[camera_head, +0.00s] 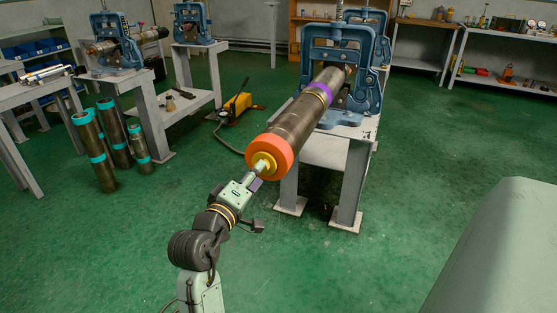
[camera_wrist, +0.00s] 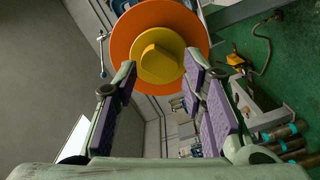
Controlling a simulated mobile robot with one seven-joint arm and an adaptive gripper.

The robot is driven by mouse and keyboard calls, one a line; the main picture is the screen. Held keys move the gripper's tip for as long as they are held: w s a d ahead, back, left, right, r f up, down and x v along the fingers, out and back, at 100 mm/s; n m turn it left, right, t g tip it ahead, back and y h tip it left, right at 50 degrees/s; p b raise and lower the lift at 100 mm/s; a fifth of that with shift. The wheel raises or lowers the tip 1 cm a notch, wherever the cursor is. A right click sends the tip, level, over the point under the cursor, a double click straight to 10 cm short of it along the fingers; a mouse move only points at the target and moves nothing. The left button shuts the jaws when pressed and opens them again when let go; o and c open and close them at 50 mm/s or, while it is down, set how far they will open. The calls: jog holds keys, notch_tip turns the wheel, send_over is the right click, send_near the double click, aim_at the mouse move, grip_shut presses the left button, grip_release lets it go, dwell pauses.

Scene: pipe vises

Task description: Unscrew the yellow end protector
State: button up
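The yellow end protector (camera_head: 263,166) sits in the near end of a long pipe, inside an orange ring (camera_head: 281,151). In the wrist view, the yellow end protector (camera_wrist: 160,62) shows a raised central knob in front of the orange ring (camera_wrist: 120,38). My gripper (camera_head: 256,176) is right in front of this end, roughly in line with the pipe. In the wrist view, my gripper (camera_wrist: 160,68) has its purple-padded fingers wide apart, one tip on each side of the yellow part. Nothing is between the pads lower down. I cannot tell whether the tips touch the protector.
The pipe (camera_head: 299,117) is held in a blue vise (camera_head: 312,48) on a grey stand (camera_head: 349,185). A yellow pump (camera_head: 235,106) with a hose lies on the floor to the left. Several pipes (camera_head: 94,150) stand further left.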

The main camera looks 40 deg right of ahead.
jog(key=m+b, duration=1.6)
jog(key=m, duration=0.7)
jog(key=shift+r+b, duration=0.15)
jog(key=shift+b, duration=0.25)
jog(key=shift+x, duration=1.1)
